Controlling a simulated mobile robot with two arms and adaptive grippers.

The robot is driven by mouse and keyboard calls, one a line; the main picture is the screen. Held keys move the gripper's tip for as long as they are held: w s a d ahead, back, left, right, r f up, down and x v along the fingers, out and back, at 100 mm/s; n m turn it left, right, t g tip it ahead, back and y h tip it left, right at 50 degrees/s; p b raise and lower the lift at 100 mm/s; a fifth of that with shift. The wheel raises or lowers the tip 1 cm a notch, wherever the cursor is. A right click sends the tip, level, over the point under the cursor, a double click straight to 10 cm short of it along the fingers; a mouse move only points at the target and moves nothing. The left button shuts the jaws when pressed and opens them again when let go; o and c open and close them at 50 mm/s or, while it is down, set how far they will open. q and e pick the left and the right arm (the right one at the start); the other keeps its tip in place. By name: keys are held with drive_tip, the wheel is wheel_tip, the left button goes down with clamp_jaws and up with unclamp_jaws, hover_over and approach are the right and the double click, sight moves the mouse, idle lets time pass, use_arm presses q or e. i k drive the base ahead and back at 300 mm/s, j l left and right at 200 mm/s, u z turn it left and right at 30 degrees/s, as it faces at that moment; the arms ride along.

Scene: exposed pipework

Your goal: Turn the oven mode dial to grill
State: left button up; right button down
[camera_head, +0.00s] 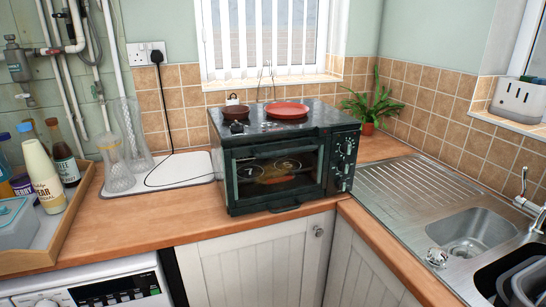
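The oven (275,172) is a dark countertop mini oven with a glass door, standing on the wooden worktop in the middle of the head view. Its door is closed. Its dials (345,165) sit in a column on the panel at the right of its front. They are small, so I cannot read their labels or tell which one is the mode dial or where it points. A red plate (287,110) and a small dark bowl (236,112) are on top of the oven. Neither of my grippers is in view.
A wooden tray (62,235) with bottles and tubs is at the left, with glass vases (118,165) beside it. A potted plant (369,115) stands behind the oven's right side. A steel sink (470,235) with drainer is at the right. Worktop in front of the oven is clear.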

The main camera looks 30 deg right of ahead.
sight(341, 184)
drive_tip(key=z, duration=1.55)
drive_tip(key=i+j+z, duration=0.3)
drive_tip(key=j+z, duration=0.35)
